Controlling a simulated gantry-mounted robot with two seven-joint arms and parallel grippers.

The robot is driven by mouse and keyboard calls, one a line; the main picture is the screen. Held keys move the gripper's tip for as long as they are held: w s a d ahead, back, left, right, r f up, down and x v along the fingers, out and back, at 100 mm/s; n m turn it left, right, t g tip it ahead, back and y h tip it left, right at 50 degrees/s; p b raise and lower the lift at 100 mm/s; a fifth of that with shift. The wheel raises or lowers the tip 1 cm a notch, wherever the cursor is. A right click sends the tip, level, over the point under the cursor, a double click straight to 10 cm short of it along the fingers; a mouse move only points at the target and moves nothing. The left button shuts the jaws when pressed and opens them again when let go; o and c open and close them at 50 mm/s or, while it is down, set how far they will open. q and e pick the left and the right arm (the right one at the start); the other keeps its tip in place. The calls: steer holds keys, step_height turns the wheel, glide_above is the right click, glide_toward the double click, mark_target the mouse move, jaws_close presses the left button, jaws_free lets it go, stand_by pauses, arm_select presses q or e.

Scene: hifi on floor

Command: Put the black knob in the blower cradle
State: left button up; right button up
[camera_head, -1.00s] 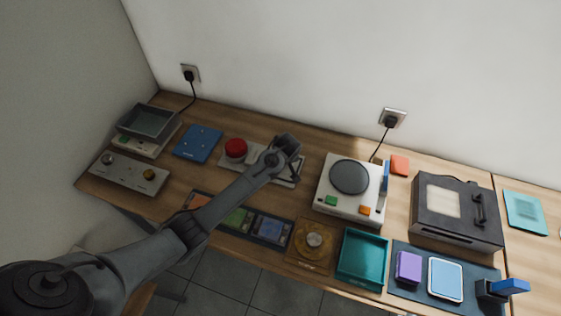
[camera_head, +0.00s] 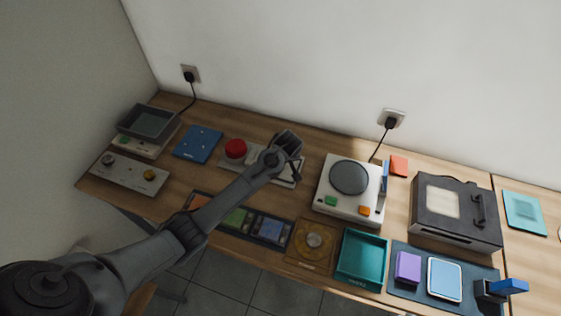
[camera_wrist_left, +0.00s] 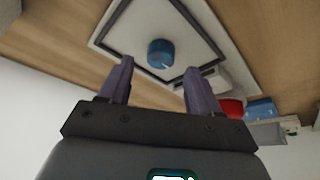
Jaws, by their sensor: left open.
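My left gripper (camera_head: 292,156) is over the white panel (camera_head: 222,163) with the red button, in the middle left of the bench. In the wrist view the gripper (camera_wrist_left: 160,85) is open, with nothing between its fingers. Past its fingertips a blue round knob (camera_wrist_left: 161,53) stands inside a dark square frame on a pale plate (camera_wrist_left: 205,28); the gripper hides this spot in the head view. A small dark knob (camera_head: 108,159) sits on the grey panel at the far left. I cannot tell for certain which object is the blower cradle. My right gripper is not in view.
The red button (camera_head: 235,148) stands left of the gripper. A blue plate (camera_head: 198,144) and a grey tray (camera_head: 149,121) are farther left. To the right are a white device with a round pad (camera_head: 350,177), a teal tray (camera_head: 361,258) and a black box (camera_head: 457,210).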

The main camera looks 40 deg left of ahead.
arm_select(q)
steer(key=v, duration=0.8)
steer(key=s+d+f+m, duration=0.2)
steer(key=s+d, duration=0.1)
steer(key=s, duration=0.2)
steer(key=s+d+f+m+h, duration=0.1)
steer(key=s+d+m, duration=0.1)
steer(key=s, duration=0.4)
steer(key=s+d+f+m+h, duration=0.1)
steer(key=s+d+f+m, duration=0.1)
steer(key=s, duration=0.3)
steer(key=shift+s+d+f+m+p, duration=0.15)
steer(key=shift+d+m, duration=0.15)
steer(key=shift+d, duration=0.15)
steer(key=shift+s+d+f+m+p, duration=0.15)
steer(key=shift+d+m, duration=0.15)
steer(key=shift+d, duration=0.15)
steer(key=s+m, duration=0.1)
steer(key=s, duration=0.1)
steer(key=s+d+m+h, duration=0.1)
steer(key=s, duration=0.1)
steer(key=s+d, duration=0.1)
steer(key=s, duration=0.2)
steer(key=shift+r+m+t, duration=0.3)
steer(key=shift+m, duration=0.1)
steer(key=s+d+r+m+h, duration=0.1)
steer(key=s+r+m, duration=0.1)
steer(key=s, duration=0.5)
steer(key=shift+r+m, duration=0.35)
steer(key=shift+m, duration=0.05)
